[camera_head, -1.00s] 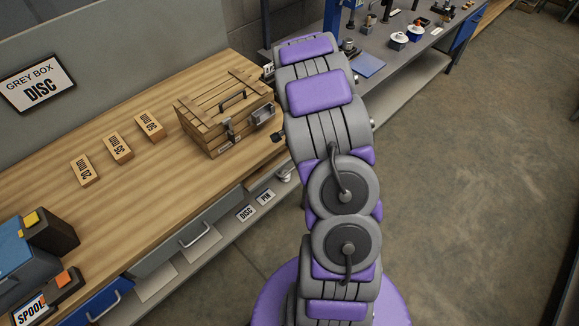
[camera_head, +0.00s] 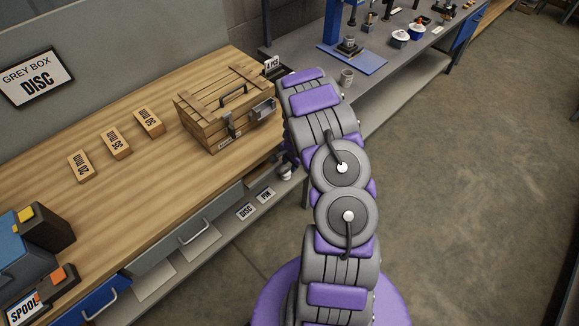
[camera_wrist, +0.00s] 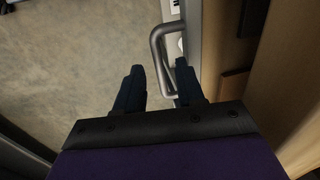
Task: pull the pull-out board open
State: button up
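A grey bar handle (camera_wrist: 157,62) stands out from a pale grey front (camera_wrist: 193,40), which seems to be the pull-out board, in the wrist view. My gripper (camera_wrist: 161,72) is open there, with its two dark fingers apart. The handle's bar lies between the fingertips, closer to the right finger; contact is not clear. In the head view my arm reaches down to the right end of the wooden workbench (camera_head: 120,205), and my gripper is mostly hidden beside the bench front. How far out the board is cannot be told.
A wooden crate (camera_head: 215,125) stands on the bench's right end, above my gripper. A grey drawer with a handle (camera_head: 194,234) and a blue drawer (camera_head: 97,297) are further left. A grey bench with a blue press (camera_head: 335,30) stands behind. Open floor (camera_head: 480,180) lies right.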

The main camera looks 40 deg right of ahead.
jog(key=shift+w+d+f, duration=0.1)
jog(key=shift+d+f, duration=0.2)
jog(key=shift+f, duration=0.25)
jog(key=shift+w+d+f, duration=0.1)
jog(key=shift+d+f, duration=0.2)
jog(key=shift+f, duration=0.2)
jog(key=shift+a+r, duration=0.1)
jog(key=shift+a, duration=0.4)
jog(key=shift+c, duration=1.3)
jog(key=shift+d, duration=0.15)
grip_shut()
jog(key=shift+r, duration=0.1)
